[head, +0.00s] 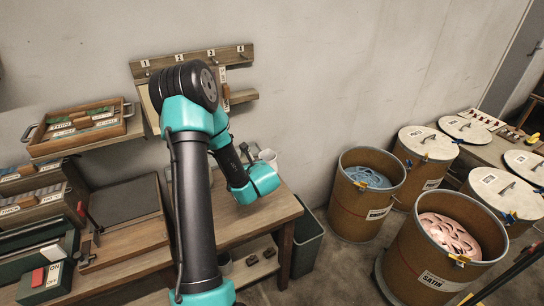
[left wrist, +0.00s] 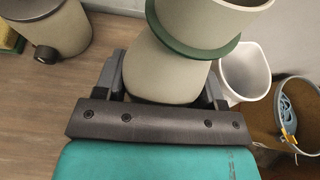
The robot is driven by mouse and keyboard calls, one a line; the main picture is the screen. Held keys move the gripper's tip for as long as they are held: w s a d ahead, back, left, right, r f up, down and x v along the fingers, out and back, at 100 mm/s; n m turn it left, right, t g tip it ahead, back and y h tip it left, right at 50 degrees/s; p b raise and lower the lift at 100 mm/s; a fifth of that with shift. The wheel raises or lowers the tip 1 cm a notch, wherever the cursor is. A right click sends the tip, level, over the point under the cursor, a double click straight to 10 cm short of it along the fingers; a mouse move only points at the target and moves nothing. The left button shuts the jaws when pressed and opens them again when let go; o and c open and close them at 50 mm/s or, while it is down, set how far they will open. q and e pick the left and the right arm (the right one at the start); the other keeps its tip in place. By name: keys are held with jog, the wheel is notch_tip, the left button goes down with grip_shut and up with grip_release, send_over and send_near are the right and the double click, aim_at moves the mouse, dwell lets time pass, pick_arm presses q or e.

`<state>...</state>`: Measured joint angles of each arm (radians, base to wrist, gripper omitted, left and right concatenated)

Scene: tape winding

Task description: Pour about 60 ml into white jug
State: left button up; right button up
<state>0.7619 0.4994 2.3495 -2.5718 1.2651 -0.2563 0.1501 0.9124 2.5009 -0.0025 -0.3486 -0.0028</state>
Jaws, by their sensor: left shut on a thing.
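My left gripper (left wrist: 165,88) is shut on a beige vessel (left wrist: 160,70) with a dark green band (left wrist: 190,45) around it. Its upper part runs out of the top of the left wrist view, so its mouth and contents are hidden. An open white vessel, apparently the white jug (left wrist: 246,72), stands just right of the held vessel. In the head view the white jug (head: 267,156) shows small at the bench's back edge, beside my left gripper (head: 246,152), whose fingers are mostly hidden. My right gripper is in neither view.
A beige pot with a dark lid (left wrist: 45,22) stands left on the wooden bench (head: 235,222). A numbered peg rail (head: 190,62) is on the wall behind. A dark green bin (head: 307,245) and drums, one with blue coils (head: 368,177), stand right of the bench.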

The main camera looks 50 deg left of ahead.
pick_arm(q)
jog(key=shift+r+g, duration=0.1)
jog(key=shift+g, duration=0.2)
jog(key=shift+w+r+m+g, duration=0.15)
jog(key=shift+m+g, duration=0.15)
jog(key=shift+m, duration=0.3)
jog(key=shift+w+m+g, duration=0.1)
jog(key=shift+m+g, duration=0.4)
jog(key=shift+m, duration=0.1)
jog(key=m+g, duration=0.3)
jog(key=shift+w+r, duration=0.25)
jog(key=shift+r, duration=0.15)
jog(key=shift+s+m+g, duration=0.6)
jog(key=shift+m+g, duration=0.3)
jog(key=shift+m, duration=0.3)
jog(key=shift+r+m+g+y, duration=0.4)
jog(key=shift+r+m+g, duration=0.3)
jog(key=shift+r+m, duration=0.15)
jog(key=shift+w+r+m, duration=0.25)
jog(key=shift+r, duration=0.25)
